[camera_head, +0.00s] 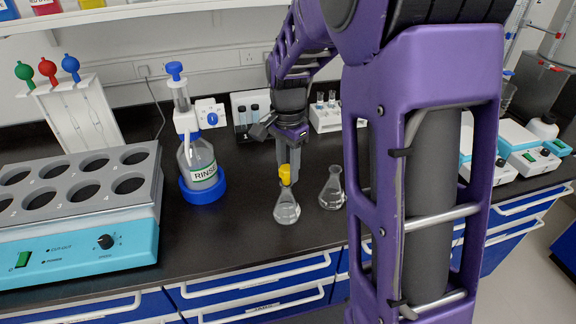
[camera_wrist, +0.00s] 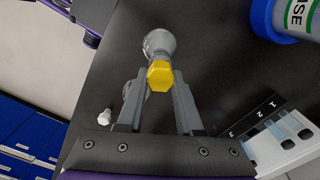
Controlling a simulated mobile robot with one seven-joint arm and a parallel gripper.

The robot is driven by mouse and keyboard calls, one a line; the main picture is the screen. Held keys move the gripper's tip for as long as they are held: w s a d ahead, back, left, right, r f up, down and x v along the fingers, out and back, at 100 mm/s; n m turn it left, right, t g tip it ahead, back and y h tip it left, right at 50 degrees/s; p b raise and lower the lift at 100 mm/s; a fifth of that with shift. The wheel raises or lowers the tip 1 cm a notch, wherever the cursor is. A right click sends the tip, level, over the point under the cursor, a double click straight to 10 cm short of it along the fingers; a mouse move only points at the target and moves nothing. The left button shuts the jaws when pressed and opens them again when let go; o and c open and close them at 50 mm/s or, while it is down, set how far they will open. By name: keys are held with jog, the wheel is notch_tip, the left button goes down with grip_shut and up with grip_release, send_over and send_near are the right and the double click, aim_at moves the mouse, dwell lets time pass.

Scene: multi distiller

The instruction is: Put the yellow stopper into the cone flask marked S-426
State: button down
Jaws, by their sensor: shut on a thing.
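The yellow stopper (camera_head: 285,174) is between the fingertips of my gripper (camera_head: 288,160), which is shut on it. In the wrist view the stopper (camera_wrist: 160,75) shows its flat yellow end between the fingers. A clear cone flask (camera_head: 287,211) stands upright directly below the stopper, which appears at its mouth; I cannot tell how deep it sits. That flask (camera_wrist: 159,43) shows beyond the stopper in the wrist view. No S-426 marking is readable on either flask.
A rinse bottle (camera_head: 203,170) in a blue ring stands left of the flasks. A grey-topped heating block (camera_head: 78,190) fills the left. Vial racks (camera_head: 325,118) stand behind. The bench (camera_head: 235,235) in front of the flasks is clear to its drawer edge.

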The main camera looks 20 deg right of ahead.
jog(key=shift+f+b, duration=0.4)
jog(key=shift+f, duration=0.35)
jog(key=shift+c, duration=2.4)
grip_release()
jog(key=shift+r, duration=0.1)
notch_tip(320, 180, up, 17)
jog(key=p, duration=0.2)
jog(key=shift+r, duration=0.15)
